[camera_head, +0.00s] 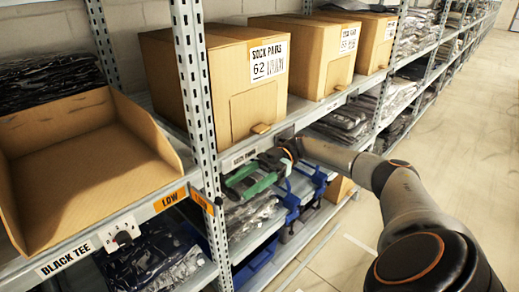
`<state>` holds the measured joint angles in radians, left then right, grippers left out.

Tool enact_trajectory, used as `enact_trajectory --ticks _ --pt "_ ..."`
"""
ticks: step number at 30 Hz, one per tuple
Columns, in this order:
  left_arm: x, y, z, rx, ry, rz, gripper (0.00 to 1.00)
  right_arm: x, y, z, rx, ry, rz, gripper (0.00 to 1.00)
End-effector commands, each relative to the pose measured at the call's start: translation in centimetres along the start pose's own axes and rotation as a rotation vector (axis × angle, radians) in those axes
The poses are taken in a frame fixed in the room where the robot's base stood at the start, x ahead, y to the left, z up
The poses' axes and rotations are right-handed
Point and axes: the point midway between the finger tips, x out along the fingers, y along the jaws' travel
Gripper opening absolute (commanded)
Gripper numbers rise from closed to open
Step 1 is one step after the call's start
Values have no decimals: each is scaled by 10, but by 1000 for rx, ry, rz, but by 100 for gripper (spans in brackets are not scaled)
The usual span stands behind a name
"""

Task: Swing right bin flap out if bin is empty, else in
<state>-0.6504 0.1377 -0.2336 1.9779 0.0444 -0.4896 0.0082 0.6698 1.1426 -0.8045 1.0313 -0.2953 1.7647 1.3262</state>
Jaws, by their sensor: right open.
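An open cardboard bin (80,165) sits on the left shelf above a label reading BLACK TEE (65,262). The part of its inside that I see is empty. An orange flap marked LOW (171,200) lies along the shelf edge at the bin's right front. A second orange tag (202,202) is by the metal upright, its lettering hard to read. My right gripper (246,183), with green fingers spread open, is right of the upright, below the sock box, apart from both orange pieces. It appears empty. My left gripper is not in view.
The perforated upright (197,95) stands between the bin and my right gripper. A closed SOCK PAIRS box (215,85) is on the shelf above. The aisle floor (455,140) is clear.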

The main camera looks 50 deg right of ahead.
Motion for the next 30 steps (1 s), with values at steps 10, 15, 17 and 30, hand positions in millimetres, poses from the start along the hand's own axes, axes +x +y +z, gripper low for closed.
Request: enact_trajectory --ticks 10,15,17,30 --pt "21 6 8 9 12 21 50 -48 1 6 -4 0 -1 56" --pt "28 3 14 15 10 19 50 -59 0 4 -2 -1 -1 56" --pt "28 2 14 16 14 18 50 -61 0 3 -2 0 0 56" --pt "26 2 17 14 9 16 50 -64 0 0 0 0 -1 56"
